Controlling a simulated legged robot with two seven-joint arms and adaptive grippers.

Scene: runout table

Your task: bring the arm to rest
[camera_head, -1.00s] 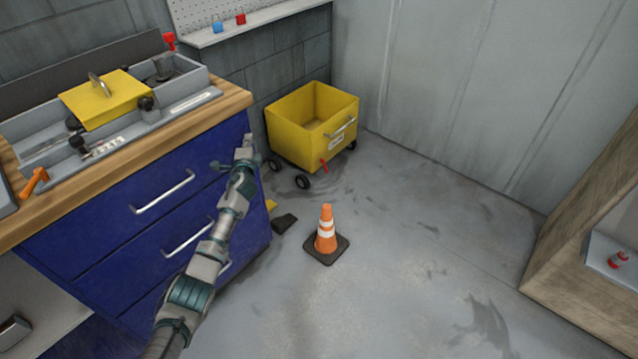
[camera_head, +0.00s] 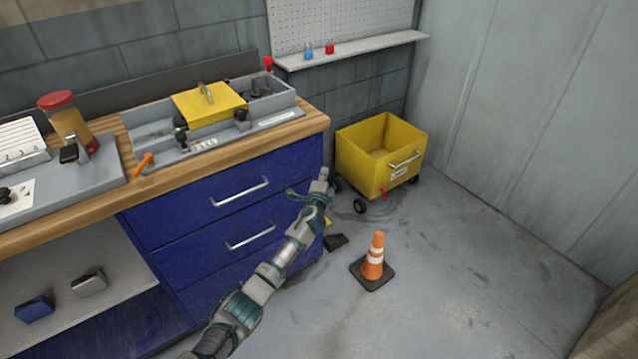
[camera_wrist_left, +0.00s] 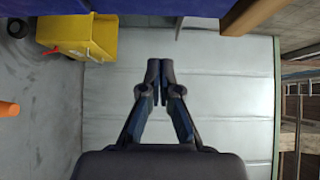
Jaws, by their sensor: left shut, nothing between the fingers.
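My left gripper (camera_head: 321,181) is at the end of my left arm, which reaches up from the bottom of the head view. It is shut and empty, in front of the right end of the blue drawer cabinet (camera_head: 190,222) and left of the yellow cart. In the left wrist view the fingers (camera_wrist_left: 160,75) meet with nothing between them, against the pale wall panels. My right gripper is in neither view.
A yellow wheeled cart (camera_head: 360,160) stands by the back wall. An orange cone (camera_head: 374,258) stands on the floor. The wooden worktop (camera_head: 314,121) holds a grey fixture with a yellow lid (camera_head: 190,106). The floor right of the cone is clear.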

